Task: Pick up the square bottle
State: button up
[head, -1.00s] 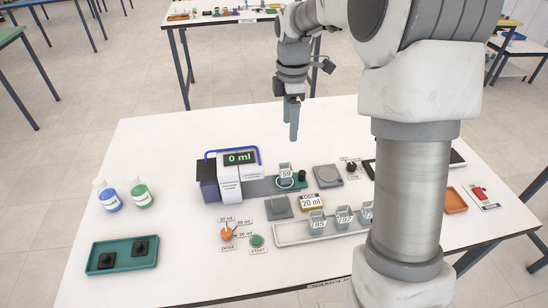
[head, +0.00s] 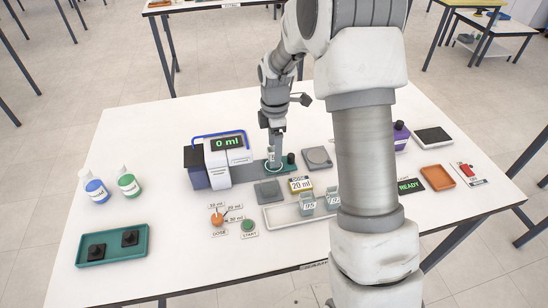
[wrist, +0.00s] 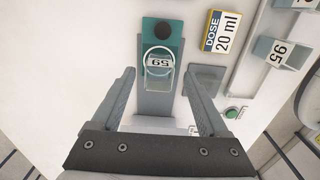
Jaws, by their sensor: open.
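A clear square bottle (wrist: 159,70) with a white label, seemingly 59, stands on the teal end of a dosing stand in the wrist view, inside a white ring. In the head view the same bottle (head: 271,157) is partly hidden by my gripper. My gripper (head: 276,148) is open and points down at it. In the wrist view my gripper (wrist: 159,73) has one finger on each side of the bottle, near the tips, with gaps showing. I cannot tell how far above it the tips are.
A white dosing machine (head: 228,158) stands left of the bottle. A dark knob (wrist: 163,31) sits just beyond it, and a yellow dose sign (head: 300,185) is to the front right.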

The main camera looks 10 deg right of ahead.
notch_tip(320, 180, down, 3)
jog(key=shift+a+f, duration=0.1)
jog(key=shift+c, duration=0.3)
grip_shut()
